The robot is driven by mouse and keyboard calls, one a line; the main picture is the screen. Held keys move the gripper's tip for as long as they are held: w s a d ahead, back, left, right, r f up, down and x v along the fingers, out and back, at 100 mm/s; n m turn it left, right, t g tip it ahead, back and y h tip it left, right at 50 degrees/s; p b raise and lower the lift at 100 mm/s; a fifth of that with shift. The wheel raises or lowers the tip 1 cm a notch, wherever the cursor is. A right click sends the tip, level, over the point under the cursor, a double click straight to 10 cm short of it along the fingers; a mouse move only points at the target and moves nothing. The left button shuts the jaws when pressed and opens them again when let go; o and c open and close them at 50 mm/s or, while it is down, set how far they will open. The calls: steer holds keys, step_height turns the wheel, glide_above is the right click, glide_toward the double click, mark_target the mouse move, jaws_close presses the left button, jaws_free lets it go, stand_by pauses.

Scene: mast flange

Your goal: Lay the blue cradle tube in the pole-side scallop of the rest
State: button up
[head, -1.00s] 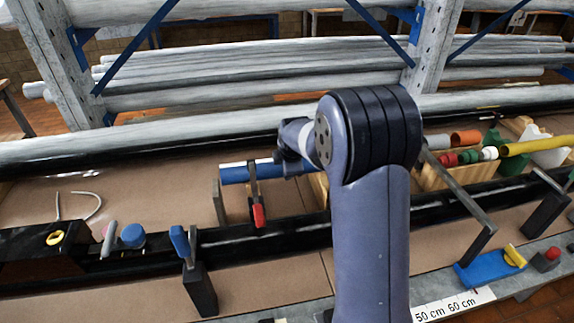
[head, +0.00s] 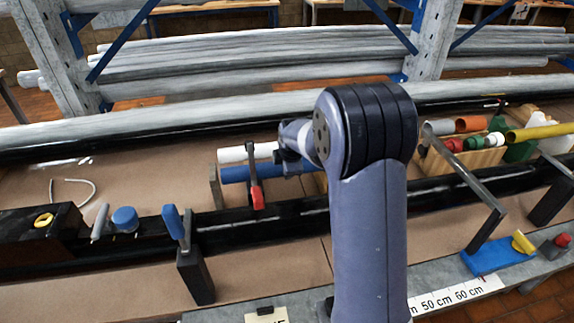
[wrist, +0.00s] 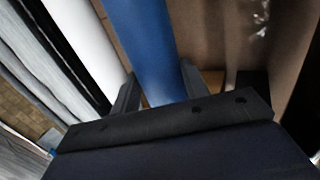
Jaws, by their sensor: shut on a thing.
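The blue cradle tube (head: 238,174) lies roughly level in the head view, left of my wrist. My gripper (wrist: 157,88) is shut on it; in the wrist view the tube (wrist: 143,35) runs away between the two fingers. In the head view my arm hides the fingers. A white tube (head: 232,154) lies parallel just behind the blue one, and it also shows left of it in the wrist view (wrist: 82,40). A grey upright plate (head: 215,188) stands by the blue tube's left end. I cannot make out the rest's scallops or whether the tube touches them.
A red-handled clamp (head: 256,187) stands close in front of the blue tube. A black pole (head: 290,224) runs along the bench in front. Coloured tubes on a wooden block (head: 468,162) lie right of my arm. Bare brown board (head: 130,185) is free at left.

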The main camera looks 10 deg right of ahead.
steer(key=o, duration=1.3)
steer(key=b+v, duration=0.1)
steer(key=v, duration=1)
steer(key=shift+f, duration=0.1)
steer(key=p+x, duration=0.1)
steer(key=x, duration=1)
step_height(320, 180, up, 3)
steer(key=shift+f+p, duration=0.25)
steer(key=shift+p, duration=0.7)
steer(key=shift+r+p, duration=0.3)
steer(key=shift+r, duration=0.1)
steer(key=shift+f, duration=0.15)
